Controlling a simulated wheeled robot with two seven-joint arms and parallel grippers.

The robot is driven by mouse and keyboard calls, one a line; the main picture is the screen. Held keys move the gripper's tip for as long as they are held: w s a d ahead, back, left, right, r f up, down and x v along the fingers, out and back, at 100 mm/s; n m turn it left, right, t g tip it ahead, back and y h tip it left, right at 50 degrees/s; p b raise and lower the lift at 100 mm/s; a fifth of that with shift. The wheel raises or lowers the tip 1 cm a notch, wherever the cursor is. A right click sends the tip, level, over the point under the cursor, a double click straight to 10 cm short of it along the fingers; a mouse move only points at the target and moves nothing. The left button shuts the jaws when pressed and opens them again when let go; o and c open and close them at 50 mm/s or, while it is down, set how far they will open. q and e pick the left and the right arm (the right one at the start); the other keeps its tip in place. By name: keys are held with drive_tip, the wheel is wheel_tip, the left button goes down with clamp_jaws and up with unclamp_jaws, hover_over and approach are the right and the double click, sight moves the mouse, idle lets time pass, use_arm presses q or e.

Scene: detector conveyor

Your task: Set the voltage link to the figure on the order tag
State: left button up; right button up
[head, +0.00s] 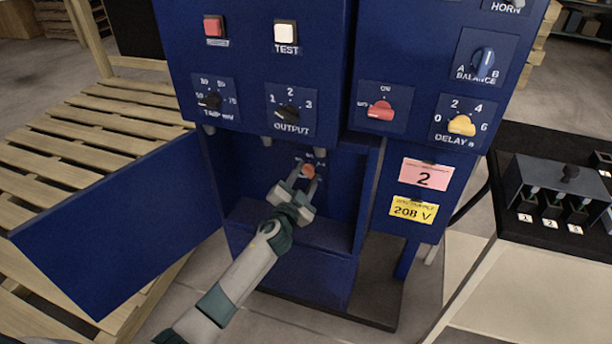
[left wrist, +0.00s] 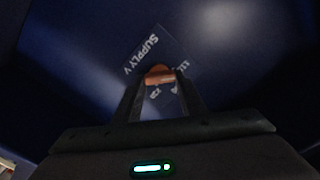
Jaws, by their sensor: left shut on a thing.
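The voltage link is a small orange-red knob (head: 308,172) on a plate inside the open lower bay of the blue cabinet. In the left wrist view the knob (left wrist: 159,74) sits on a plate (left wrist: 148,50) lettered "SUPPLY V"; the smaller figures are partly hidden and hard to read. My left gripper (head: 303,182) reaches into the bay and is shut on the knob, with one finger on each side. The yellow order tag (head: 413,210) on the right panel reads "208 V". A pink tag (head: 424,174) above it reads "2". My right gripper is out of view.
The blue bay door (head: 120,225) hangs open to the left. Dials for trip, output (head: 289,112), balance and delay (head: 461,125) are on the panels above. A black table (head: 550,240) with a numbered rack stands at the right.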

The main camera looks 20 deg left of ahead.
use_arm(q)
drive_tip(key=m, duration=0.6)
drive_tip(key=shift+d+f, duration=0.1)
drive_tip(key=shift+f, duration=0.1)
drive_tip(key=shift+f+m, duration=0.1)
drive_tip(key=shift+m, duration=1.9)
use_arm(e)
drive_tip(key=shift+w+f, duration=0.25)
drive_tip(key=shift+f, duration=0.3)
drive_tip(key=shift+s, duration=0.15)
use_arm(q)
drive_tip(key=o, duration=1.1)
drive_tip(key=shift+c, duration=0.2)
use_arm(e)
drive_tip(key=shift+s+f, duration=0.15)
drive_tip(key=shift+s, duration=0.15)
use_arm(q)
drive_tip(key=shift+s, duration=0.2)
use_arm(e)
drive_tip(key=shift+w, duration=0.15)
